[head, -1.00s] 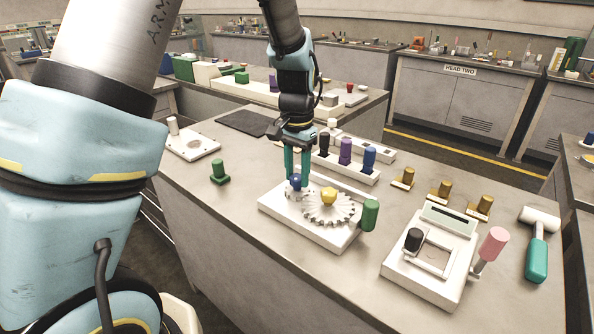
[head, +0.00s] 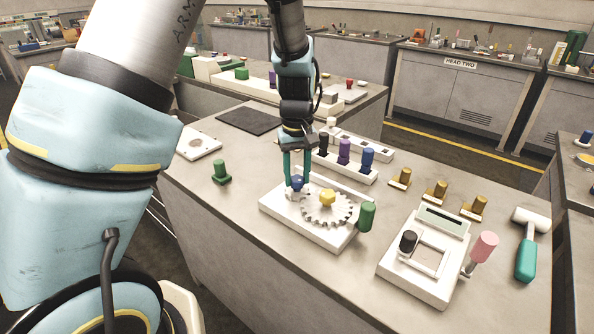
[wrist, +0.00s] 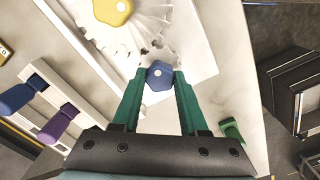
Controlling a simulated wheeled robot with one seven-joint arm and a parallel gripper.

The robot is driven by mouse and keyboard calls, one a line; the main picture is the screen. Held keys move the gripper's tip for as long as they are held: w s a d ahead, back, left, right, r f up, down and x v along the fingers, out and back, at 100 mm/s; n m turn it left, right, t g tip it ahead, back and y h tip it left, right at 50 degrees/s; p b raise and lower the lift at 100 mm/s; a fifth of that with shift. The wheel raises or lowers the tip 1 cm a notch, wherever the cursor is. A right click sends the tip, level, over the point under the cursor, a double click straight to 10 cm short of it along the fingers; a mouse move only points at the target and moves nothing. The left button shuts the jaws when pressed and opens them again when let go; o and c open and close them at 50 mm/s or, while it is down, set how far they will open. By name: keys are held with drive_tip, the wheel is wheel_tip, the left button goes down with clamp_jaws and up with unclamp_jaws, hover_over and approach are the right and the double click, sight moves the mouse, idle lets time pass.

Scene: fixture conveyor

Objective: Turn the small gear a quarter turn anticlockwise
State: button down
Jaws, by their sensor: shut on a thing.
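The small gear has a blue faceted knob (head: 297,183), which also shows in the wrist view (wrist: 159,75). It sits at the left of a white base plate (head: 310,235). A larger pale gear with a yellow knob (head: 327,198) stands to its right; the yellow knob is at the top of the wrist view (wrist: 113,10). My gripper (head: 297,181), with green fingers, points down and is shut on the blue knob, one fingertip on each side (wrist: 159,80). The small gear's teeth are partly hidden by the knob and fingers.
A green handle (head: 367,216) stands at the plate's right corner. A rack with black, purple and blue handles (head: 343,152) is close behind my gripper. A green peg (head: 221,172) stands to the left. A white fixture with a pink handle (head: 485,247) is to the right.

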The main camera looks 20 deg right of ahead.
sight(297, 178)
drive_tip(key=shift+n+p, duration=0.45)
drive_tip(key=shift+n, duration=0.85)
drive_tip(key=shift+w, duration=0.1)
drive_tip(key=shift+c, duration=2.2)
unclamp_jaws()
drive_tip(key=shift+r, duration=0.1)
wheel_tip(297, 178, up, 11)
drive_tip(key=b, duration=0.2)
drive_tip(key=shift+f, duration=0.2)
drive_tip(key=s+a+f+m, duration=0.1)
drive_tip(key=s+a, duration=0.1)
drive_tip(key=a, duration=1.3)
drive_tip(key=s+a+f+m+t, duration=0.1)
drive_tip(key=s+a+f, duration=0.1)
drive_tip(key=a, duration=1.3)
drive_tip(key=shift+f+t, duration=0.25)
drive_tip(key=shift+t, duration=0.05)
